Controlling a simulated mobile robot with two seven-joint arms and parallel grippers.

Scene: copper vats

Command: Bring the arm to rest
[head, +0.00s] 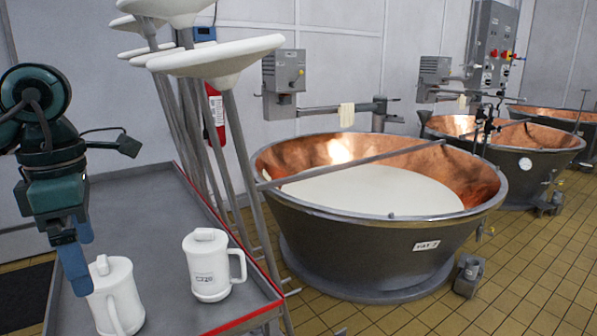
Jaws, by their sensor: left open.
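My left arm comes in from the left, with dark teal links and joints. Its left gripper (80,262) has blue fingers and points downward over the grey table. The jaws are open, and I see nothing between them. The nearer fingertip overlaps the top area of a white lidded jug (117,300) in the picture; I cannot tell whether they touch. A second white lidded jug (208,266) with a label stands upright on the table to the right, apart from the gripper. My right gripper is not in view.
The grey table (150,215) has a red edge. Long-handled white tools (220,62) stand beside it. A copper vat (385,240) of white liquid, crossed by a bar, stands to the right, with more vats (510,165) behind. Tiled floor (530,270) is clear at lower right.

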